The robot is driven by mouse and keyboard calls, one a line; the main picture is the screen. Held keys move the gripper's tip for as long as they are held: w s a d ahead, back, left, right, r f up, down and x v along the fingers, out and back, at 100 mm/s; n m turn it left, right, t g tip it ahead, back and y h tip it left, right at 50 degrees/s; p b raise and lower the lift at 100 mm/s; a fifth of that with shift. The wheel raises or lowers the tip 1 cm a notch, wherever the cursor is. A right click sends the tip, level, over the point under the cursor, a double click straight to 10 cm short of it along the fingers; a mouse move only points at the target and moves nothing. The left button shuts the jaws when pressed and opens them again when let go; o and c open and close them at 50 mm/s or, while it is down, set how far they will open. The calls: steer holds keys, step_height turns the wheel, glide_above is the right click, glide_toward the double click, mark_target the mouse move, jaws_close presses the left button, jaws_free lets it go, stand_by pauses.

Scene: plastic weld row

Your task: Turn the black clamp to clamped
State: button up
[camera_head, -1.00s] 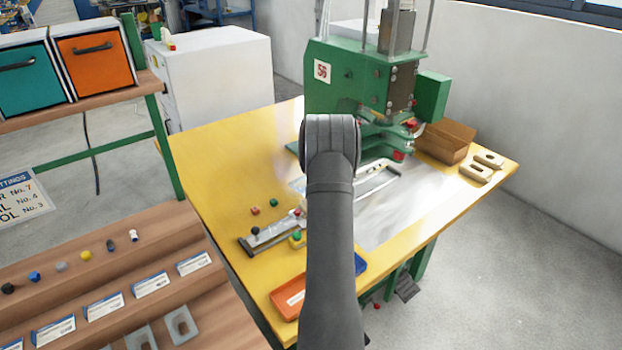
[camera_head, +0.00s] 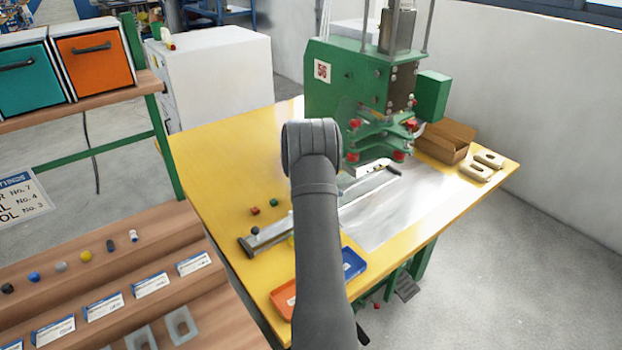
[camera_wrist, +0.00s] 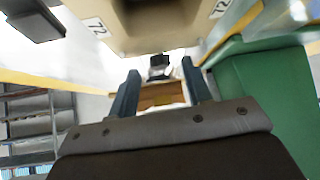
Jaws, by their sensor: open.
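A black ball knob (camera_head: 255,230) shows at the near left end of the metal rail (camera_head: 268,239) on the yellow table in the head view. I cannot tell for certain whether it belongs to the black clamp or how that clamp is set. My gripper (camera_wrist: 160,72) is open in the wrist view, its two dark fingers apart with nothing held. A small black thing (camera_wrist: 158,62) shows beyond the fingertips, too small to identify. In the head view my arm hides my gripper and part of the rail.
The green press (camera_head: 340,75) stands at the back of the yellow table (camera_head: 220,165). Small red and green knobs lie left of my arm. A blue tray (camera_head: 353,262) and an orange tray (camera_head: 283,298) sit at the front edge. A cardboard box (camera_head: 447,137) is at the right.

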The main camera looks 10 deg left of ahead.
steer(key=v, duration=1.6)
steer(key=shift+s+d+r, duration=0.1)
steer(key=shift+d, duration=0.05)
steer(key=shift+n+t+y, duration=0.4)
steer(key=shift+n+y, duration=0.2)
steer(key=shift+n, duration=0.2)
steer(key=x, duration=0.5)
steer(key=d+x, duration=0.1)
steer(key=x, duration=0.5)
steer(key=s+x, duration=0.1)
steer(key=x, duration=0.5)
steer(key=shift+w+d+f, duration=0.15)
steer(key=shift+d+f, duration=0.05)
steer(key=shift+d, duration=0.15)
